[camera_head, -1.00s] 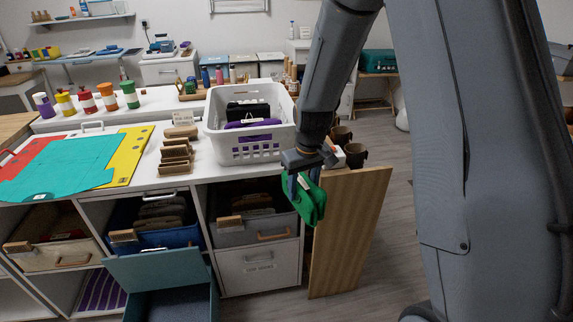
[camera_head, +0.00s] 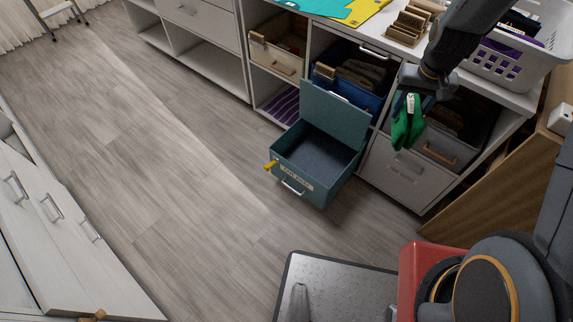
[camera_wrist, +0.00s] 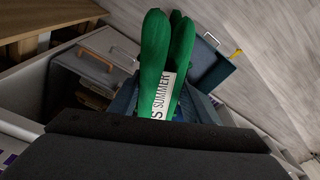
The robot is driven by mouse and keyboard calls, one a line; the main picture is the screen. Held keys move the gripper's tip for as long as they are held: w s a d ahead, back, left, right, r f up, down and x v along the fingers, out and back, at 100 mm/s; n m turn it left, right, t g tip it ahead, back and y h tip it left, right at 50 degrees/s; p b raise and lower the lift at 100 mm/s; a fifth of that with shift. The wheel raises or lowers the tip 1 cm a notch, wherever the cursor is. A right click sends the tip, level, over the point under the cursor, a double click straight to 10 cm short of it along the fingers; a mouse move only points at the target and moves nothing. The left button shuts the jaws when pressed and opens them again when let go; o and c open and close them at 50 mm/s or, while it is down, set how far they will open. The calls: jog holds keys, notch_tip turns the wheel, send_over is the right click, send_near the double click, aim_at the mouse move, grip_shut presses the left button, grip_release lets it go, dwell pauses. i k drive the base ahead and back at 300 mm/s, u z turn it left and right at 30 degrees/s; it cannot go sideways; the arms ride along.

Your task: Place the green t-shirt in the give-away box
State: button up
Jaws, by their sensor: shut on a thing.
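The green t-shirt (camera_head: 407,125) is folded and hangs from my gripper (camera_head: 411,97), which is shut on it. In the wrist view the t-shirt (camera_wrist: 167,60) shows as two green folds with a white label reading "SUMMER". The teal give-away box (camera_head: 310,168) stands on the floor in front of the shelving, with its lid open and its inside looking empty. A label, a handle and a yellow tag are on its front. The t-shirt is to the right of the box and above it, apart from it. The box also shows partly behind the t-shirt in the wrist view (camera_wrist: 216,70).
Cubby shelving holds a beige bin (camera_head: 277,55), a blue bin (camera_head: 340,83) and a grey bin (camera_head: 447,148). A white basket (camera_head: 510,62) stands on top. A wooden panel (camera_head: 500,195) leans at the right. The floor left of the box is clear.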

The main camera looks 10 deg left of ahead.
aim_at(310, 168)
jog(key=u, duration=2.85)
jog(key=k, duration=0.65)
jog(key=z, duration=1.35)
jog(key=i, duration=0.5)
jog(key=z, duration=0.05)
